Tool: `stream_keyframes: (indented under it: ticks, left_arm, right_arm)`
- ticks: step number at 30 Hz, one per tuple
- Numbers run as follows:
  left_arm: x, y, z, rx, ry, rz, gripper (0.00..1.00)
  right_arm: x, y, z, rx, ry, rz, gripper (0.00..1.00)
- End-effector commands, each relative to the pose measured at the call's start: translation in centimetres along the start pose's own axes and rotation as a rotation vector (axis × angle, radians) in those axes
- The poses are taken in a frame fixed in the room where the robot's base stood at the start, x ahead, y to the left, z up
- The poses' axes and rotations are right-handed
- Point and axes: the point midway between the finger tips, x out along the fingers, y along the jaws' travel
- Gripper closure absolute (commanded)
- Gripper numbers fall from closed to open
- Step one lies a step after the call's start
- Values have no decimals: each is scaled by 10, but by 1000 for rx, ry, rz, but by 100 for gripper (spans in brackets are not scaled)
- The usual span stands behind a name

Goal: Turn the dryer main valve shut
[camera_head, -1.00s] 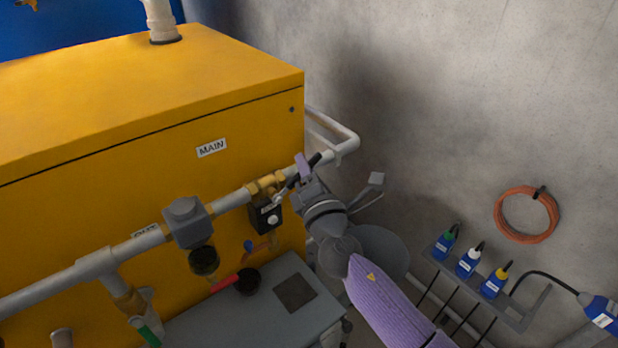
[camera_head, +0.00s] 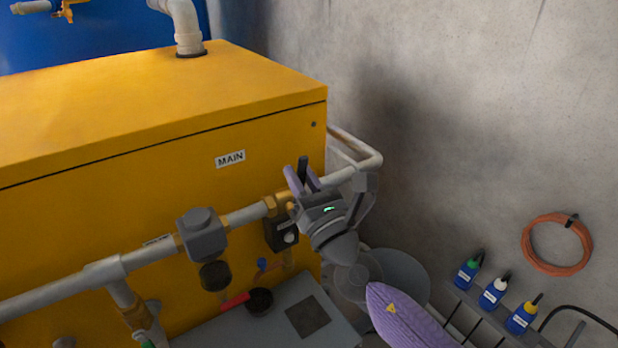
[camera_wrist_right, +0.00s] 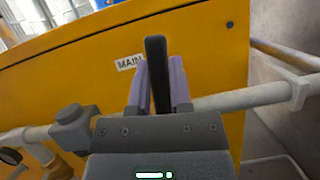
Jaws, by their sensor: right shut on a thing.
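The dryer main valve is a brass body (camera_head: 277,204) in the grey pipe, below the "MAIN" label (camera_head: 230,159) on the yellow cabinet. Its black lever handle (camera_head: 303,166) points up, nearly upright. My right gripper (camera_head: 300,182) is shut on this lever, with the purple fingers on either side. In the right wrist view the lever (camera_wrist_right: 156,75) stands upright between the two fingers (camera_wrist_right: 157,88), its top above them. The gripper hides the lever's lower part and the valve body in that view. My left gripper is not in view.
A grey unit (camera_head: 202,233) sits on the pipe (camera_head: 60,290) to the left. A small black box (camera_head: 281,233) hangs below the valve. At right are a concrete wall (camera_head: 480,120), a bottle rack (camera_head: 490,310) and an orange hose coil (camera_head: 556,244).

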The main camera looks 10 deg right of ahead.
Motion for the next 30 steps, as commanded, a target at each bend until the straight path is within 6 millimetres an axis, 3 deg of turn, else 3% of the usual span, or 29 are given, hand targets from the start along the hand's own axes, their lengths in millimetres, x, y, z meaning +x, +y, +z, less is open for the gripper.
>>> stream_keyframes:
  ticks: [12,27,28,30]
  left_arm:
    - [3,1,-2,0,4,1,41]
    - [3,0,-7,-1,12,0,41]
    - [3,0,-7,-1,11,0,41]
    - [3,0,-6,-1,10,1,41]
  right_arm:
    - [-1,11,-2,-135,3,58,100]
    - [-1,12,-3,-148,5,64,100]
    - [-1,12,-3,-148,5,64,71]
    - [-1,12,-3,-148,5,64,56]
